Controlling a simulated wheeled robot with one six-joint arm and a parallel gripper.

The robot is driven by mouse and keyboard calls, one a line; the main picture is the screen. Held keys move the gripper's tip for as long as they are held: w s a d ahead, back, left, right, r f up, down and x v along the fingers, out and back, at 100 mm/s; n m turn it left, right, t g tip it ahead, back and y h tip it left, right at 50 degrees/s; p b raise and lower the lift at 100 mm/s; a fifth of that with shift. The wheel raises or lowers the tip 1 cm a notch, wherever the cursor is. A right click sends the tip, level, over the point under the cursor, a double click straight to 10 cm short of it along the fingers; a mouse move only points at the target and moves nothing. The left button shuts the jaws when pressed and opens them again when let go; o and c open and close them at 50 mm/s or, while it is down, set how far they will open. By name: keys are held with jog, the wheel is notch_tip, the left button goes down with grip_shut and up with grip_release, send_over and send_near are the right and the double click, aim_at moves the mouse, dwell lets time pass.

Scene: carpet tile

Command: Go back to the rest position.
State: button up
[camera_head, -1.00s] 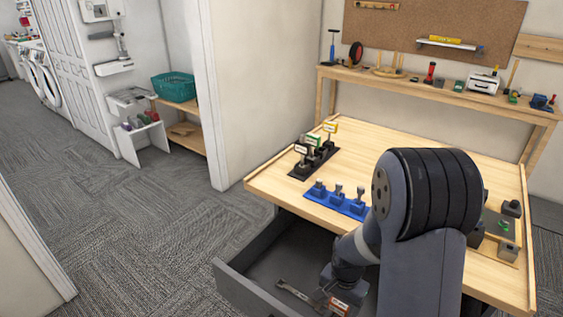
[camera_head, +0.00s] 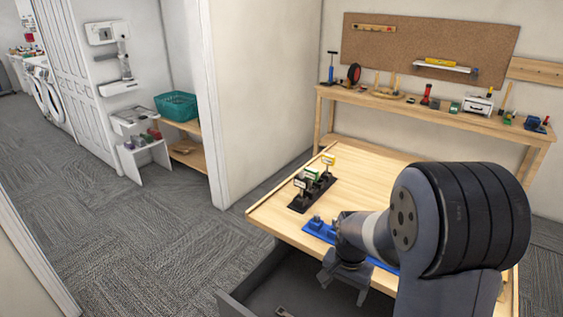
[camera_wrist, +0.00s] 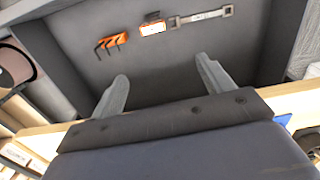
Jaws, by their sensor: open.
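My gripper (camera_head: 346,283) is open and empty in the head view, above the open grey drawer and close to the workbench's front edge. In the wrist view my gripper's two fingers (camera_wrist: 160,88) stand wide apart with nothing between them. Beyond them, on the drawer floor (camera_wrist: 190,68), lie an orange holder with dark hex keys (camera_wrist: 112,42), an orange-and-white item (camera_wrist: 152,27) and a grey wrench-like tool (camera_wrist: 202,15). The head view shows only one end of that tool (camera_head: 285,312); my arm and the picture edge hide the rest.
The wooden workbench (camera_head: 385,180) carries a black rack with small signs (camera_head: 305,200) and a blue rack (camera_head: 318,228), partly hidden by my arm. A shelf table (camera_head: 400,100) with tools stands behind. A wall (camera_head: 265,90) rises at the left; carpet (camera_head: 130,220) there is clear.

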jog(key=w+r+n+p, duration=0.2)
jog(key=w+r+n, duration=0.1)
jog(key=w+r, duration=0.6)
jog(key=shift+w, duration=0.35)
